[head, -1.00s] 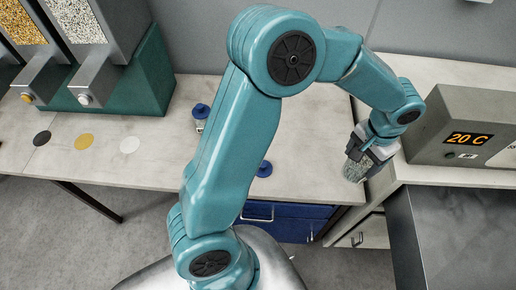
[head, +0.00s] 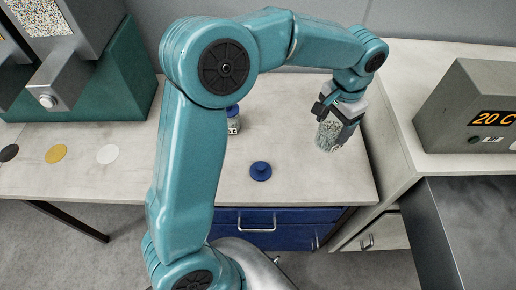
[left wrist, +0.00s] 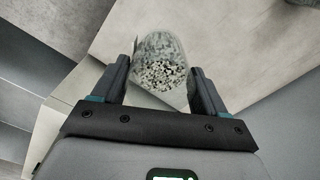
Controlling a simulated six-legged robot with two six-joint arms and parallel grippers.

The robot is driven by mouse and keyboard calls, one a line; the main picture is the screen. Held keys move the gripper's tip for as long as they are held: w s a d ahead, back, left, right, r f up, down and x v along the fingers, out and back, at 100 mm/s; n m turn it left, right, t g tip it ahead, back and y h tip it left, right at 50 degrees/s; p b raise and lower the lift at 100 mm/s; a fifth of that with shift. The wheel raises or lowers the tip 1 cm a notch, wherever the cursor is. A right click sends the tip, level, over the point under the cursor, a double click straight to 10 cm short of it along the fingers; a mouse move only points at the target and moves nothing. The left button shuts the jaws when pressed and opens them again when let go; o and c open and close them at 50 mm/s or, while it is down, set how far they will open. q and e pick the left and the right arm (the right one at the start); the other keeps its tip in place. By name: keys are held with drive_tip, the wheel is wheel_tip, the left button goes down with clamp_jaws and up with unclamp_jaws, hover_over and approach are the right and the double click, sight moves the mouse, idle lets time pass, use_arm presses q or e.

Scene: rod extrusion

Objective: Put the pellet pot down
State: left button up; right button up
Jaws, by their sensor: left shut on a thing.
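The pellet pot (head: 328,136) is a clear pot with speckled grey and white pellets in it. My left gripper (head: 338,112) is shut on it, with the fingers on both sides. The pot hangs below the fingers over the right part of the pale bench (head: 300,178). I cannot tell whether its base touches the bench top. In the left wrist view the pot (left wrist: 160,66) sits between the two fingers, with pale surface beyond it. My right gripper is not in view.
A blue knobbed lid (head: 261,171) lies on the bench, and a blue-capped jar (head: 233,122) stands behind my arm. Black, yellow and white discs (head: 108,154) lie at left. A grey box reading 20 C (head: 470,110) stands on the right counter. Bench between lid and pot is clear.

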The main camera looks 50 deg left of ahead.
use_arm(q)
drive_tip(key=shift+m, duration=0.8)
drive_tip(key=r, duration=0.1)
drive_tip(key=a+r, duration=0.1)
drive_tip(key=r, duration=0.3)
drive_tip(key=shift+w+a+r, duration=0.1)
drive_tip(key=shift+a+r, duration=0.1)
drive_tip(key=shift+a, duration=0.2)
wheel_tip(320, 180, down, 20)
drive_tip(key=shift+r, duration=0.1)
drive_tip(key=shift+f, duration=0.25)
drive_tip(key=o, duration=1.8)
drive_tip(key=shift+r, duration=0.15)
wheel_tip(320, 180, up, 12)
drive_tip(key=shift+r, duration=0.1)
